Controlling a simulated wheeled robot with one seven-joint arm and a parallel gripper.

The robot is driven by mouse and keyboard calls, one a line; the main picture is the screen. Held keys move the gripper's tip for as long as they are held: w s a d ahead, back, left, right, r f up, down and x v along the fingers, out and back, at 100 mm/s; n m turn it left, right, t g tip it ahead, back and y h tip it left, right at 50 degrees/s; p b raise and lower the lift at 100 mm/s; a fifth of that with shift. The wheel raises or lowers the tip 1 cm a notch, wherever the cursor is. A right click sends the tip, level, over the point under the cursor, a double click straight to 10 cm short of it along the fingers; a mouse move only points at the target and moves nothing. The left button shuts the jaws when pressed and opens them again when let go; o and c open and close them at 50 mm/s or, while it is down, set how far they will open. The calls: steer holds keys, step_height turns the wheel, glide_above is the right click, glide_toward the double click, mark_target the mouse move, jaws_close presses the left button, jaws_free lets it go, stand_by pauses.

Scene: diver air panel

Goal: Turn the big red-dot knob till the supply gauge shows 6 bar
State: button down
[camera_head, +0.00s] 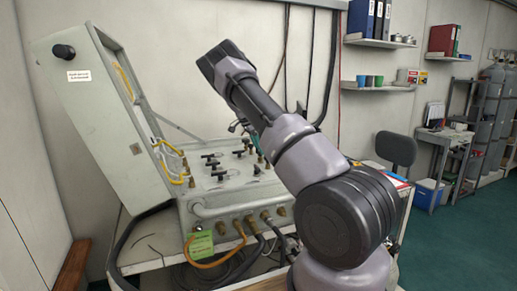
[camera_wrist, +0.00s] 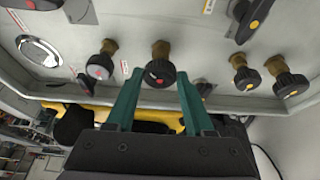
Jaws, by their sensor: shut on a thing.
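In the wrist view a black knob with a red dot (camera_wrist: 160,72) on a brass stem sits between the two green fingertips of my gripper (camera_wrist: 158,78). My gripper is shut on this knob, with one finger on each side. A round chrome-rimmed dial (camera_wrist: 38,50) lies at the upper left of the wrist view, seen at a slant; its reading cannot be made out. In the head view my arm covers my gripper and part of the panel (camera_head: 225,172), so the held knob cannot be picked out there.
Close to the held knob are another round knob (camera_wrist: 100,67) on the left and two yellow-marked knobs (camera_wrist: 290,82) on the right. Black lever handles (camera_head: 212,165) stand on the panel. The raised lid (camera_head: 95,110) stands at the left; hoses (camera_head: 235,250) hang in front.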

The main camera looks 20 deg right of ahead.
steer(key=shift+c, duration=1.4)
jaws_free()
steer(key=shift+r, duration=0.1)
steer(key=v, duration=1)
steer(key=shift+r, duration=0.25)
steer(key=shift+a, duration=0.15)
